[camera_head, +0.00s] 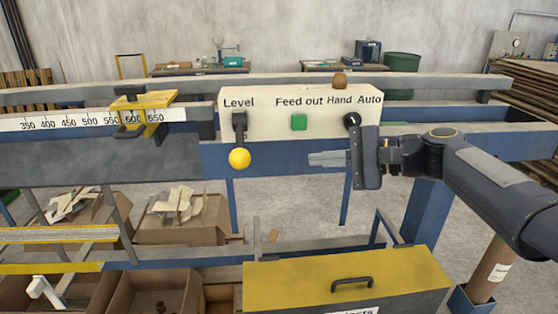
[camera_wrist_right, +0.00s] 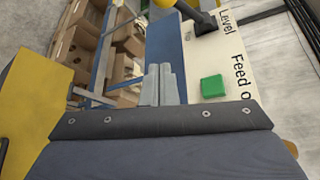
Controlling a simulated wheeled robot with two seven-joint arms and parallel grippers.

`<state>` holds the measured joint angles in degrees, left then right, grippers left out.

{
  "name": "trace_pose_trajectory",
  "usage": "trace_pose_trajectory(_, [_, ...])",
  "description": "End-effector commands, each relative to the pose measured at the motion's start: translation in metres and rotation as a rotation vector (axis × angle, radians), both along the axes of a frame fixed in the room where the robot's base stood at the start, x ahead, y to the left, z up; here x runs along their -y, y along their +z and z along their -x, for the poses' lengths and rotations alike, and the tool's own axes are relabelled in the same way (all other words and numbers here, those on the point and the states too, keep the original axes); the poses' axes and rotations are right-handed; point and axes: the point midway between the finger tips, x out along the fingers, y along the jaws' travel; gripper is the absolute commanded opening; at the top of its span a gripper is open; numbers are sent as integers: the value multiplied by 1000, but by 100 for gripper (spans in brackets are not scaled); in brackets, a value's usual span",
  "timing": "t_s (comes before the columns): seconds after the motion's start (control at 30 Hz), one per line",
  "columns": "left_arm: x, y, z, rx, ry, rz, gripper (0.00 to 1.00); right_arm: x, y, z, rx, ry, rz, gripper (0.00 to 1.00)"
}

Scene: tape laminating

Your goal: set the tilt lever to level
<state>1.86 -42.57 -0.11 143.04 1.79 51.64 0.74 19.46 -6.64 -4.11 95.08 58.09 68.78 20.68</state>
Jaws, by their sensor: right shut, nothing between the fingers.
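The tilt lever (camera_head: 239,128) is a dark lever with a yellow ball knob (camera_head: 239,158), hanging down below the word "Level" on the cream control panel (camera_head: 268,128). In the right wrist view, part of the dark lever (camera_wrist_right: 204,22) shows at the top beside "Level", with some of its yellow knob (camera_wrist_right: 166,3) at the edge. My right gripper (camera_head: 312,158) is shut and empty, to the right of the knob and apart from it, pointing left. Its closed fingers show in the right wrist view (camera_wrist_right: 160,72). My left gripper is not in view.
A green button (camera_head: 299,122) and a black Hand/Auto knob (camera_head: 352,119) sit on the panel near my right gripper. A yellow clamp (camera_head: 142,112) stands on the ruler rail at left. A yellow-lidded box (camera_head: 345,275) and cardboard boxes (camera_head: 180,220) are below. Space between gripper and knob is clear.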

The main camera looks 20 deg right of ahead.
Motion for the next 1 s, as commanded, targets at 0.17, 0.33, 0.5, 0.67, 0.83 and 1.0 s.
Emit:
trace_pose_trajectory(0.17, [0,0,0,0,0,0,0,6,7,-7,5,-11,-38,0])
trace_pose_trajectory(0.33, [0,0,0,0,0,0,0,6,7,-6,6,-11,-36,0])
trace_pose_trajectory(0.5, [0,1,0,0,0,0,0,2,6,-9,5,-8,-35,0])
trace_pose_trajectory(0.67, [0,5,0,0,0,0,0,-14,2,-23,3,-5,-36,0])
trace_pose_trajectory(0.83, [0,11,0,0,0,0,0,-40,-6,-48,3,-5,-35,0])
trace_pose_trajectory(1.0, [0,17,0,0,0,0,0,-65,-14,-72,3,-6,-34,0])
